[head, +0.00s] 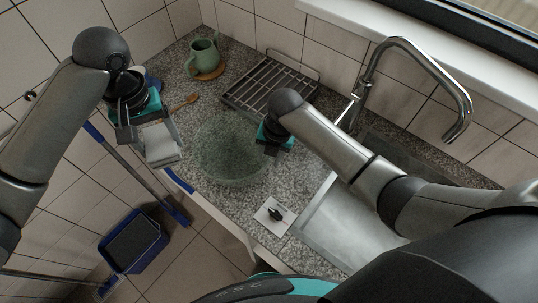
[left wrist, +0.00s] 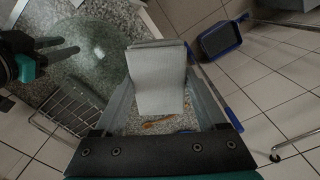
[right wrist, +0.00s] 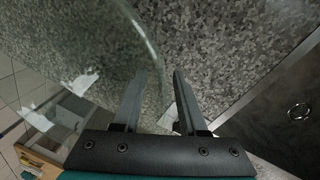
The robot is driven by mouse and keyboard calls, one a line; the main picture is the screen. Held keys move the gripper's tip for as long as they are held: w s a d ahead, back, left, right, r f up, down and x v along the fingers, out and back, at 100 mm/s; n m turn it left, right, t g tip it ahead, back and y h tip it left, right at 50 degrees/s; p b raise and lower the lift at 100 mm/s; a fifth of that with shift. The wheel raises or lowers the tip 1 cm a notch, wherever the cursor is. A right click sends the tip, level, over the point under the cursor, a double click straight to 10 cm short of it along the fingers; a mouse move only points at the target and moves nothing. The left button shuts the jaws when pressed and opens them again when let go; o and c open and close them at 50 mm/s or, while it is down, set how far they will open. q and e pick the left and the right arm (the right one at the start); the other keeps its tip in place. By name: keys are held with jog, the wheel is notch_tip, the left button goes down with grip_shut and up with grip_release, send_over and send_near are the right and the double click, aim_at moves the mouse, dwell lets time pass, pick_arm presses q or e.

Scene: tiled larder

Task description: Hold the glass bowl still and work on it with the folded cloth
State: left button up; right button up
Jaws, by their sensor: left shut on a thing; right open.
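The clear glass bowl (head: 230,155) stands on the granite counter in the head view, between my two grippers. The folded cloth (head: 161,143) is pale grey-white and hangs in my left gripper (head: 152,135), left of the bowl and apart from it. In the left wrist view the cloth (left wrist: 157,80) sits between the fingers, with the bowl (left wrist: 92,48) off to the left. My right gripper (head: 268,147) is at the bowl's right side. In the right wrist view its fingers are apart, and the bowl's rim (right wrist: 152,45) curves close to the fingertips; contact cannot be told.
A wire rack (head: 268,86), a green mug (head: 203,56) on a wooden coaster and a wooden spoon (head: 184,102) lie behind. The tap (head: 430,70) and steel sink (head: 350,225) are right. A white card (head: 272,215) lies near the front edge. A blue dustpan (head: 134,243) is below.

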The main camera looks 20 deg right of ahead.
grip_shut()
dwell(0.3)
dwell(1.1)
